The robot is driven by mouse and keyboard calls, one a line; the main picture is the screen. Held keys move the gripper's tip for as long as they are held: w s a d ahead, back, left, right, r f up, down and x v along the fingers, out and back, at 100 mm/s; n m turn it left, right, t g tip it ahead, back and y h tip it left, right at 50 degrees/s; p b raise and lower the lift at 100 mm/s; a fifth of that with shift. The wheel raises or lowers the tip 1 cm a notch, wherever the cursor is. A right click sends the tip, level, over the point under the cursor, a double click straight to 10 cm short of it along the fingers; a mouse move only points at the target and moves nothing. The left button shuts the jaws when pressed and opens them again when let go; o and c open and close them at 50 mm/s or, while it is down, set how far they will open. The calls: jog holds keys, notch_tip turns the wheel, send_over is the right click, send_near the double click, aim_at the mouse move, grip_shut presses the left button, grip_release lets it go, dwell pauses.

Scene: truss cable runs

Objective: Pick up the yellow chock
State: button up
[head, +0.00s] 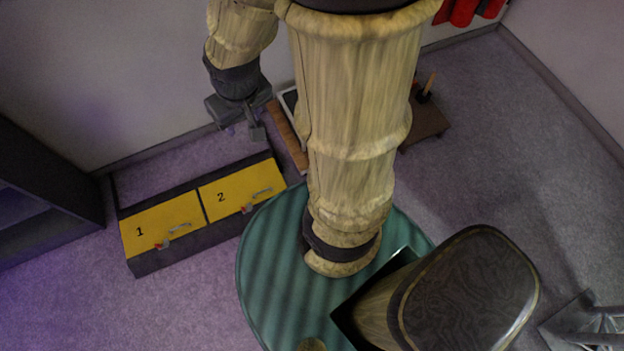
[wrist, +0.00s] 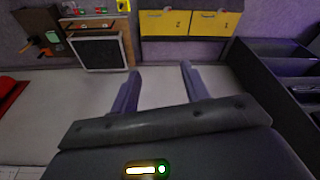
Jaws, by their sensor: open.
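A small bright yellow object (wrist: 123,5), possibly the yellow chock, sits at the top edge of the wrist view, on the wooden-edged unit and partly cut off by the frame. I cannot make out its full shape. I see no yellow chock in the head view. My gripper (head: 241,126) hangs near the back wall, above and beyond the yellow-lidded box. In the wrist view my gripper (wrist: 157,80) has its two fingers wide apart with nothing between them.
A dark box with yellow lids 1 (head: 163,222) and 2 (head: 240,192) stands left of the round green table (head: 262,260). A dark shelf (head: 45,215) is at far left. A small brown stand (head: 428,125) stands behind my arm. Grey carpet lies open at right.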

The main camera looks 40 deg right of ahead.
jog(key=w+d+f+n+h+b, duration=0.3)
jog(key=f+n+h+b, duration=0.3)
jog(key=f+b, duration=1.3)
jog(key=w+d+f+n+g+h+b, duration=0.1)
jog(key=w+d+f+n+h+b, duration=0.3)
jog(key=f+b, duration=1.6)
jog(key=w+d+f+n+g+h+b, duration=0.1)
jog(key=w+d+f+n+h+b, duration=0.3)
jog(key=f+b, duration=1.6)
jog(key=shift+w+d+f+n+h, duration=0.2)
jog(key=shift+f+n+h, duration=0.5)
jog(key=shift+f, duration=5.5)
jog(key=shift+w+a+f+n+h, duration=0.2)
jog(key=shift+f+n+h, duration=0.5)
jog(key=shift+f, duration=5.45)
jog(key=shift+w+d+f+n+h, duration=0.3)
jog(key=shift+f+n+h, duration=0.4)
jog(key=shift+f, duration=5.5)
jog(key=shift+r, duration=0.1)
jog(key=d+b, duration=0.6)
jog(key=d, duration=0.6)
jog(key=shift+w+d+b, duration=0.1)
jog(key=shift+d+b, duration=0.05)
jog(key=shift+b, duration=0.2)
